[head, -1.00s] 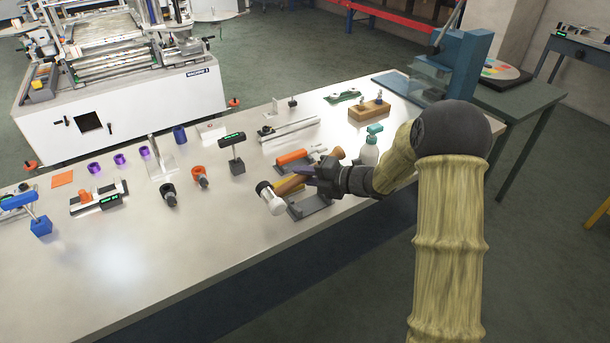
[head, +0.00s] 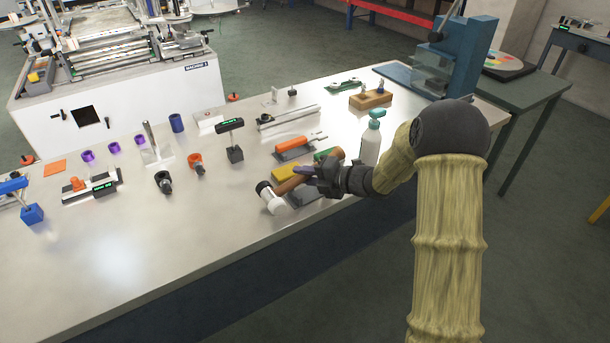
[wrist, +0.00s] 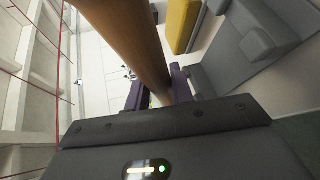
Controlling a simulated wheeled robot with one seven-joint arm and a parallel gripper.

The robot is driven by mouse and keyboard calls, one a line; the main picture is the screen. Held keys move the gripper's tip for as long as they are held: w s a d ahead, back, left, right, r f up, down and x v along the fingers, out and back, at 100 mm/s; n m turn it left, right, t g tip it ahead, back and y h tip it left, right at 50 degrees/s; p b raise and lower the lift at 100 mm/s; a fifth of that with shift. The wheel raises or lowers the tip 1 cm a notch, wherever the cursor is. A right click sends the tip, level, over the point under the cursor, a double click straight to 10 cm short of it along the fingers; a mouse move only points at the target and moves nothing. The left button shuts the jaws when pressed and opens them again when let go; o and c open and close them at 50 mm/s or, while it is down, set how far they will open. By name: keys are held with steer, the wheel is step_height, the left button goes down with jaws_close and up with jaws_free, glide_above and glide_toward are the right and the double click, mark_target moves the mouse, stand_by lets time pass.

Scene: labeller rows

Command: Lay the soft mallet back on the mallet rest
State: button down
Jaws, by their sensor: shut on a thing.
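The soft mallet (head: 274,201) has a white head with a dark end and a brown wooden handle. My gripper (head: 310,175) is shut on its handle, with the head pointing left in the head view. In the wrist view the handle (wrist: 130,35) runs up between my purple fingers (wrist: 158,88). The grey mallet rest (head: 308,194) is below the mallet near the bench's front edge, mostly hidden by mallet and gripper. In the wrist view its grey plate (wrist: 215,65) with raised blocks lies right of the handle. I cannot tell whether mallet and rest touch.
A yellow block (head: 284,172) and a green piece (head: 326,154) lie just behind the mallet. An orange-handled tool (head: 293,144) is farther back. A spray bottle (head: 371,142) stands right of my gripper. The bench (head: 140,235) is clear at front left.

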steer(key=shift+f+b, duration=1.1)
steer(key=shift+f, duration=0.1)
steer(key=c, duration=1.1)
jaws_free()
steer(key=shift+f, duration=0.1)
steer(key=shift+d, duration=0.1)
steer(key=b+v, duration=0.1)
steer(key=v, duration=1.6)
steer(key=shift+s, duration=0.15)
